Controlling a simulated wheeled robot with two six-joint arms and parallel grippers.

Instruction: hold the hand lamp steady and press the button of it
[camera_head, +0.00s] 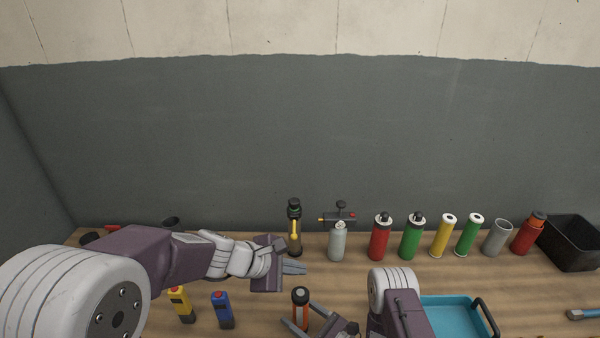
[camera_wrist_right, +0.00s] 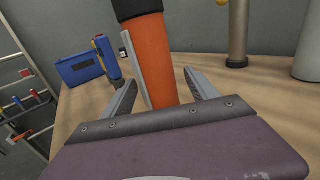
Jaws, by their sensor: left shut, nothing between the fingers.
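An orange cylinder with a black top, which looks like the hand lamp (camera_head: 300,311), stands upright on the wooden bench at the lower middle. In the right wrist view the lamp (camera_wrist_right: 155,62) is large, with a pale strip along its side; its upper end is cut off and I see no button. My right gripper (camera_wrist_right: 160,92) is open, with a finger on each side of the orange body and gaps showing beside it. My left gripper (camera_head: 302,268) is shut and empty, above and behind the lamp in the head view, apart from it.
Behind stand a yellow-black bottle (camera_head: 295,235), a grey torch canister (camera_head: 338,240), and several coloured cylinders. Yellow (camera_head: 181,305) and blue (camera_head: 222,311) devices stand left of the lamp. A teal tray (camera_head: 455,312) lies right; a black bin (camera_head: 572,245) stands far right.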

